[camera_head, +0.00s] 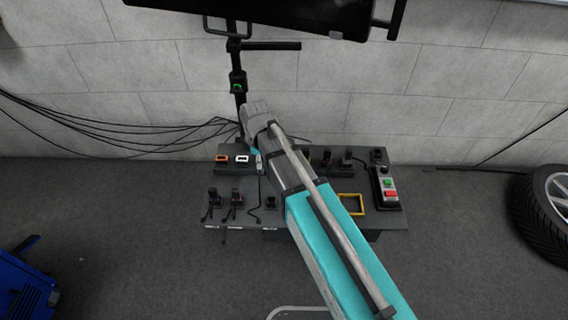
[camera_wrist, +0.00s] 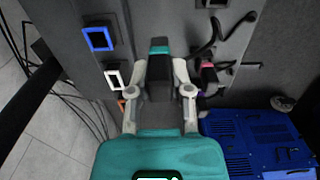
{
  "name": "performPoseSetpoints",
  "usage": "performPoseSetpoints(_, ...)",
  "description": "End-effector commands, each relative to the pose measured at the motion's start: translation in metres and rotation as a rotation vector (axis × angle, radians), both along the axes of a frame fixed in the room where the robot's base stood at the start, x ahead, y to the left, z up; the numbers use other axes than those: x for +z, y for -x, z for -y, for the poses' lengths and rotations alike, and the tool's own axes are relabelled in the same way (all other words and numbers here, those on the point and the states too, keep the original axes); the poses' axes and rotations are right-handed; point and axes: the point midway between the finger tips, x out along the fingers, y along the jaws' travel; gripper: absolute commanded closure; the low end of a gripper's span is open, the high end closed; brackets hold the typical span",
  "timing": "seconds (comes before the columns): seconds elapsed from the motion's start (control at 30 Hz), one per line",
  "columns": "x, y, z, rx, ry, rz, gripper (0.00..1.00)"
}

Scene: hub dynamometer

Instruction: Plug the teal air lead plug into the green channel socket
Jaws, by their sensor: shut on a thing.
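In the wrist view my gripper (camera_wrist: 161,80) is shut on a dark plug with a teal end, the teal air lead plug (camera_wrist: 159,47). The plug lies between the two fingers, with its teal end beyond them. It appears apart from the framed sockets on the left. No green-framed socket can be made out in either view. In the head view my arm hides most of the gripper and the plug.
A blue-framed socket (camera_wrist: 97,39) and a white-framed socket (camera_wrist: 115,79) are left of my gripper. An orange-framed socket (camera_head: 221,158) is on the bench's left. A pink-marked plug (camera_wrist: 207,66) lies close right of the fingers. A yellow frame (camera_head: 361,207) and button box (camera_head: 388,188) are right.

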Motion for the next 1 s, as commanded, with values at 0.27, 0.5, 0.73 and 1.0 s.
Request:
performPoseSetpoints(0.27,0.0,0.0,0.0,0.0,0.0,0.0,1.0)
performPoseSetpoints(0.5,0.0,0.001,0.003,0.0,0.0,0.0,1.0)
performPoseSetpoints(0.73,0.0,0.001,0.012,-0.001,0.0,0.0,1.0)
performPoseSetpoints(1.0,0.0,0.001,0.024,0.0,0.0,0.0,1.0)
